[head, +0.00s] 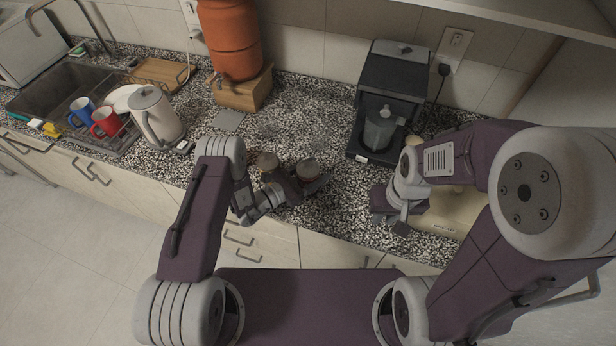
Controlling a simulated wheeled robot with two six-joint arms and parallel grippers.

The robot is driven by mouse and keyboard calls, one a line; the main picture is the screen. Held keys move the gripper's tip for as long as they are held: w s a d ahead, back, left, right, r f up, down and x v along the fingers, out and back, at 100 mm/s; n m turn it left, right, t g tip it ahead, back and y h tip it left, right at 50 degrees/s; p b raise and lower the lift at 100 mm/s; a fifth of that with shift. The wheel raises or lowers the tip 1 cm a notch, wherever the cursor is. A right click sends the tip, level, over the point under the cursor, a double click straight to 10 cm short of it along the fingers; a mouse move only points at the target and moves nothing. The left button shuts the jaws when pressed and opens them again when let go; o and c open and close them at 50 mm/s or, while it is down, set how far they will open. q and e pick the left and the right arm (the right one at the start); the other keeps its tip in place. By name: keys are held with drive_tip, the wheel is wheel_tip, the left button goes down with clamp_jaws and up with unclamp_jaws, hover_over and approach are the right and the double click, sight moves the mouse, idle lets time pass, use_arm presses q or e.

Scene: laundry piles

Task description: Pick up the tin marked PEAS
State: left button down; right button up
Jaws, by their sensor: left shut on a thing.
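Two small tins stand close together on the speckled counter, in the middle of the head view. The left tin (267,160) has a brownish top. The right tin (308,168) has a greyish top and a reddish side. Any lettering on them is too small to read, so I cannot tell which is marked PEAS. My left gripper (306,182) is shut on the right tin, and its dark body partly hides both tins. My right gripper (390,222) is over the counter's front edge at right; its fingers are too unclear to tell open from shut.
A black coffee machine (391,90) stands behind at right, and an orange urn (230,40) on a wooden block (243,90) behind at left. A white kettle (157,118), mugs and a sink (60,88) are further left. A pale board (455,212) lies under my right arm.

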sight(315, 164)
use_arm(q)
wheel_tip(315, 164, up, 4)
drive_tip(key=shift+r+b, duration=0.15)
drive_tip(key=shift+b, duration=0.2)
drive_tip(key=s+d+r+b, duration=0.1)
drive_tip(key=s+d+r, duration=0.5)
drive_tip(key=d, duration=0.3)
drive_tip(key=shift+s+d+r, duration=0.25)
drive_tip(key=shift+s+r, duration=0.1)
drive_tip(key=shift+r, duration=0.05)
